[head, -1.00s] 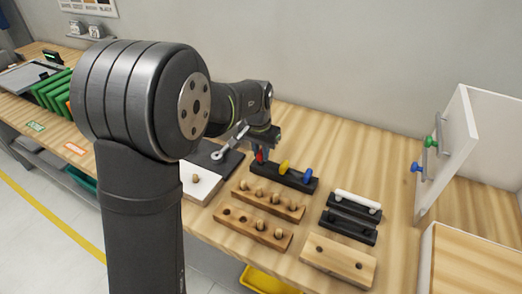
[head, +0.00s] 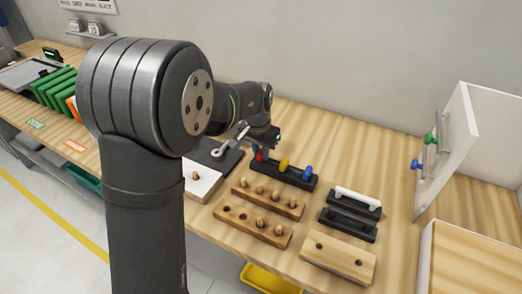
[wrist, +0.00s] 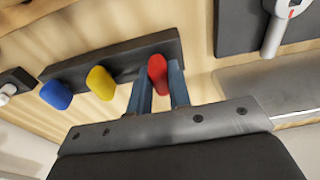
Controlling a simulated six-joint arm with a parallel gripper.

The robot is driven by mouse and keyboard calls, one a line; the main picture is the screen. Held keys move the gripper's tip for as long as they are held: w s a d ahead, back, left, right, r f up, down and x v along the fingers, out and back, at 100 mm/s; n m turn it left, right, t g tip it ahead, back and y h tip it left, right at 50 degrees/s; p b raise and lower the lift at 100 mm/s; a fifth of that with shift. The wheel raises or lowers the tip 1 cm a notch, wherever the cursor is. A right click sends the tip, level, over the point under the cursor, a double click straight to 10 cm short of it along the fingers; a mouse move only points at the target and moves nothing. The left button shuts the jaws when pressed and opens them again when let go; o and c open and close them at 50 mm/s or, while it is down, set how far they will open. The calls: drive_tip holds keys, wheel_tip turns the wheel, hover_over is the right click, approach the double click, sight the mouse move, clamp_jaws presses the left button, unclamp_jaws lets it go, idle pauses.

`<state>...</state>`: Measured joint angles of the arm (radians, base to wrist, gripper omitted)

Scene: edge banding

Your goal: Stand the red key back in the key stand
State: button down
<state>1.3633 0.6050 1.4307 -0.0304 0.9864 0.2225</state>
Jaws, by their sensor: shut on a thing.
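The black key stand (head: 284,178) lies on the bench with a yellow key (head: 284,162) and a blue key (head: 308,170) standing in it. The red key (head: 260,156) is upright at the stand's left end, its head about in line with the other two. My gripper (wrist: 160,74) is shut on the red key, with one blue finger on each side of its head. The wrist view also shows the stand (wrist: 121,55), the yellow key (wrist: 100,83) and the blue key (wrist: 56,94). The red key's lower end is hidden, so I cannot tell how deep it sits.
Two wooden peg blocks (head: 268,200) lie in front of the stand. A black rack with a white bar (head: 358,198) and a two-hole wooden block (head: 338,260) are to the right. An open white cabinet door (head: 450,150) stands far right. A dark plate with a lever (head: 216,154) is left.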

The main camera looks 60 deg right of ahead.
drive_tip(key=shift+f, duration=0.25)
idle(0.3)
drive_tip(key=c, duration=1.3)
unclamp_jaws()
drive_tip(key=shift+o, duration=0.2)
drive_tip(key=shift+r, duration=2.55)
drive_tip(key=shift+f, duration=2.55)
